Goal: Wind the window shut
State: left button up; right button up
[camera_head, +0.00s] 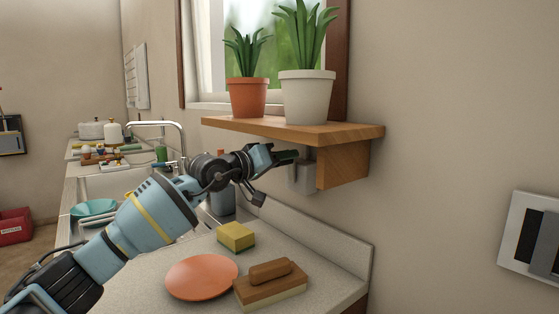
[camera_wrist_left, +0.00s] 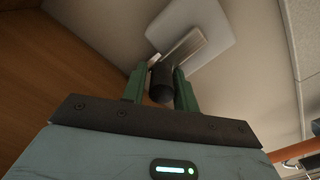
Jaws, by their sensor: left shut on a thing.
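The window (camera_head: 275,45) is above the wooden shelf in the head view, partly hidden by the potted plants. I cannot tell how far open it is. Under the shelf, a grey crank housing (camera_head: 303,175) is on the wall, partly hidden by my gripper and the shelf. In the left wrist view, a pale plate (camera_wrist_left: 195,30) carries a metal crank arm (camera_wrist_left: 182,55) with a dark knob (camera_wrist_left: 162,84). My left gripper (camera_head: 286,157) reaches under the shelf. Its green fingers in the left wrist view (camera_wrist_left: 160,92) are shut on the knob. My right gripper is not in view.
The wooden shelf (camera_head: 320,131) sits close above my left gripper, holding an orange pot (camera_head: 247,98) and a white pot (camera_head: 306,97). On the counter below are a yellow sponge (camera_head: 236,236), an orange plate (camera_head: 202,277) and a wooden-backed brush (camera_head: 270,285). A faucet (camera_head: 160,124) stands behind.

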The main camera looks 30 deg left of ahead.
aim_at(302, 165)
pick_arm(q)
jog(key=d+m, duration=0.1)
jog(key=m, duration=0.1)
jog(key=d+f+m, duration=0.1)
jog(key=m, duration=0.1)
jog(key=d+m, duration=0.1)
jog(key=shift+s+f+m, duration=0.15)
jog(key=shift+s+m, duration=0.25)
jog(key=m, duration=0.1)
jog(key=m+p, duration=0.1)
jog(key=d+m, duration=0.1)
jog(key=shift+s+f+p, duration=0.25)
jog(key=shift+f+p, duration=0.1)
jog(key=shift+s+d+f+m+p, duration=0.15)
jog(key=shift+f+m+p, duration=0.45)
jog(key=shift+m, duration=0.95)
jog(key=shift+d+f+m+p, duration=0.2)
jog(key=shift+f+m+p, duration=0.4)
jog(key=shift+m, duration=0.9)
jog(key=shift+s+d+f+m+p, duration=0.15)
jog(key=shift+f+m+p, duration=0.4)
jog(key=shift+m, duration=1)
jog(key=shift+f, duration=0.1)
jog(key=o, duration=0.8)
jog(key=shift+a, duration=0.1)
jog(key=shift+w, duration=0.1)
